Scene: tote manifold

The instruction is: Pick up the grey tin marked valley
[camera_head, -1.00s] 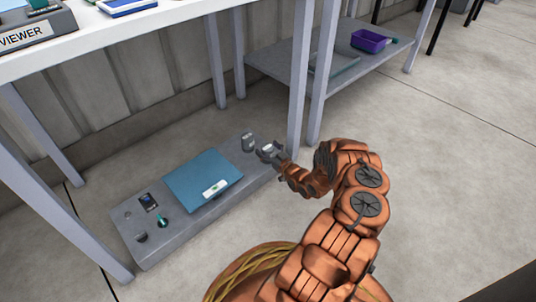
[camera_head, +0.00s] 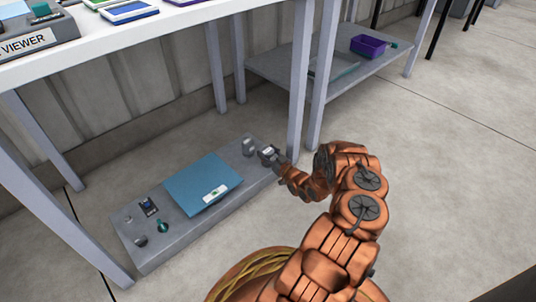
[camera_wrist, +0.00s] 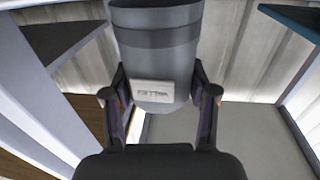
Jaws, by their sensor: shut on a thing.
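A grey tin (camera_wrist: 155,50) with a darker band and a small pale label fills the upper middle of the wrist view. The label's print is blurred, and I cannot read it surely. My gripper (camera_wrist: 160,104) is shut on this tin, one finger on each side of its labelled end. In the head view, my gripper (camera_head: 269,156) is at the right end of the low grey shelf (camera_head: 150,262), with the tin's pale label (camera_head: 268,150) showing. I cannot tell whether the tin touches the shelf.
Another grey tin (camera_head: 248,146) stands just left of my gripper. A blue folder (camera_head: 200,180) lies mid-shelf, with several small items at the left end. A table leg (camera_head: 299,90) rises close behind my gripper, and the white tabletop (camera_head: 190,25) is above. Open floor lies right.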

